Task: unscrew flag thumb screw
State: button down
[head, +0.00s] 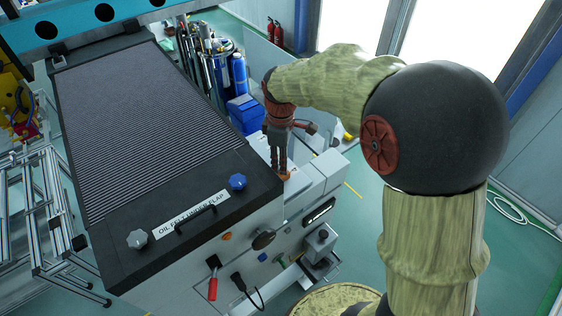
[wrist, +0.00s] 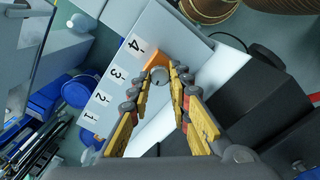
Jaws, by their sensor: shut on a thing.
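My gripper (head: 280,172) points straight down over the pale block at the side of the panel machine. In the wrist view its fingertips (wrist: 161,76) close around a small grey round piece, which I take to be the flag thumb screw (wrist: 159,74). An orange part (wrist: 157,60) lies right beside it, at the end of the numbered plate, by the number 4. In the head view only a bit of orange (head: 290,175) shows at the fingertips, and the screw itself is hidden by the fingers.
The dark panel top (head: 140,120) has a blue knob (head: 237,182), a grey knob (head: 137,239) and a handle. The plate (wrist: 125,62) carries the numbers 1 to 4. Blue bins (head: 243,112) stand behind. A dark block (wrist: 270,105) lies right of the fingers in the wrist view.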

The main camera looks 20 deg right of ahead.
jog(key=shift+r, duration=0.1)
dwell(0.3)
jog(key=c, duration=1.6)
grip_release()
jog(key=shift+c, duration=0.2)
notch_tip(320, 180, up, 12)
